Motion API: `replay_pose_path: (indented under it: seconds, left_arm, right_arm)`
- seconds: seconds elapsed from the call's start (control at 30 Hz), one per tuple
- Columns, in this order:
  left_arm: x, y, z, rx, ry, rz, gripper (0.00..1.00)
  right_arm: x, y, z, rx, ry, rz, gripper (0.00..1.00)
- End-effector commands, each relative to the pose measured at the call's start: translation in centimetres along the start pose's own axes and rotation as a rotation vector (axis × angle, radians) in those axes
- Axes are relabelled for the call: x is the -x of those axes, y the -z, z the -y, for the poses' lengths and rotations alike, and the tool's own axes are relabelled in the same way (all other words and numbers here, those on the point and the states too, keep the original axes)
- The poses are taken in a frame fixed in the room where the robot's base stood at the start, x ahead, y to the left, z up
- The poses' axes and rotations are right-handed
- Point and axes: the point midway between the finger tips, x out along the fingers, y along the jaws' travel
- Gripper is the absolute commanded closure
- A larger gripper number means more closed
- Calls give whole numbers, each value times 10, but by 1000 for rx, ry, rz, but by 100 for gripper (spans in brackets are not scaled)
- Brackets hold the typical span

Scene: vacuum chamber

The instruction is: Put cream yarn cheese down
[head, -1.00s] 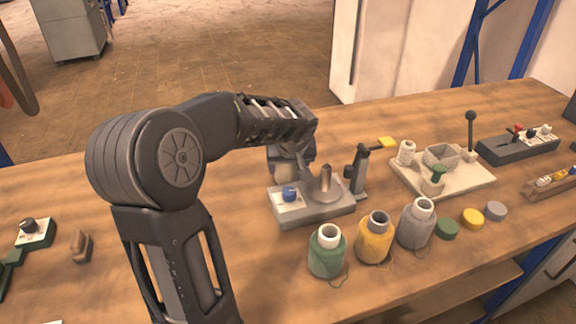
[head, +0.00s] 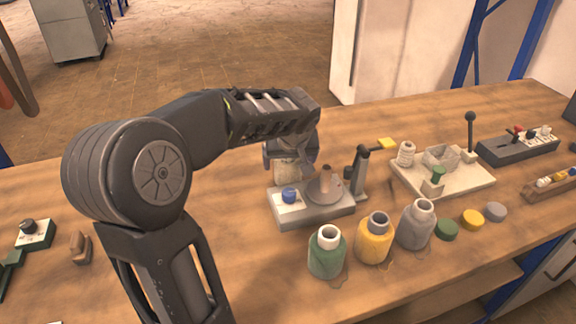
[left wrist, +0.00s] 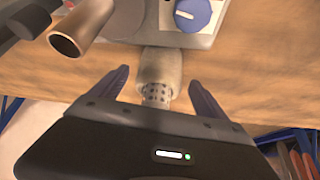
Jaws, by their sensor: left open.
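The cream yarn cheese (left wrist: 158,72), a pale cylinder with a perforated tube end, lies between the spread fingers of my left gripper (left wrist: 158,80) in the left wrist view. Gaps show on both sides of it, so the fingers look apart from it. In the head view, the cheese (head: 291,171) shows in part under my left gripper (head: 291,157), behind the grey winder base. The gripper and arm hide its upper part there. I cannot tell exactly how it rests on the table. My right gripper is not in view.
The winder base (head: 313,214), with a blue knob (head: 289,195) and a metal cone, stands close by. Green (head: 327,255), yellow (head: 374,240) and grey (head: 417,226) yarn bottles stand in front. A cream board (head: 455,184) lies right. Bare wood lies left of the winder.

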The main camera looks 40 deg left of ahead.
Motion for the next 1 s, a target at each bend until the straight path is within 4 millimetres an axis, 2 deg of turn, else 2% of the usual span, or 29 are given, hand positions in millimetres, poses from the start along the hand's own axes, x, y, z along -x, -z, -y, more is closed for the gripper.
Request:
replay_pose_path:
  seconds: [0.2,0.4,0.53,1.0]
  left_arm:
    - [48,1,-1,0,-3,-5,14]
    - [75,0,0,0,-2,-2,14]
    - [81,0,0,0,-1,0,14]
    - [81,0,0,0,-1,1,14]
  right_arm:
    - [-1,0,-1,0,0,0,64]
    - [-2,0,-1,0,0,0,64]
    - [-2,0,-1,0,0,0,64]
    - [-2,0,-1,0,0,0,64]
